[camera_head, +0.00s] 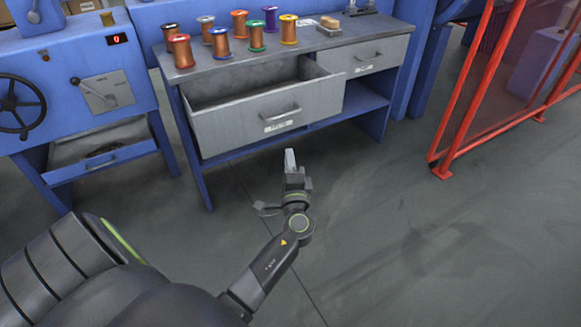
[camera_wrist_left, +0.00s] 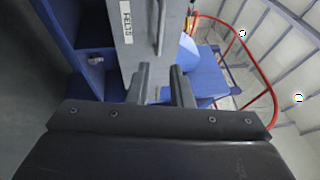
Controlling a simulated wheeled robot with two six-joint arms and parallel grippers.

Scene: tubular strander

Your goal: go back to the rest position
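My left gripper (camera_head: 290,160) is in front of the workbench, over the grey floor, just in front of the pulled-out drawer (camera_head: 262,118) in the head view. In the left wrist view the two fingers (camera_wrist_left: 162,88) stand apart with nothing between them. The grey drawer front with its handle and white label shows just beyond them in that view (camera_wrist_left: 140,55). The gripper looks apart from the handle. My right gripper is in neither view.
The blue workbench has a grey top (camera_head: 300,55) with several wire spools. Its smaller right drawer (camera_head: 365,57) is closed. A blue machine with a handwheel (camera_head: 20,105) stands at left. A red guard frame (camera_head: 465,100) stands at right. The floor between is clear.

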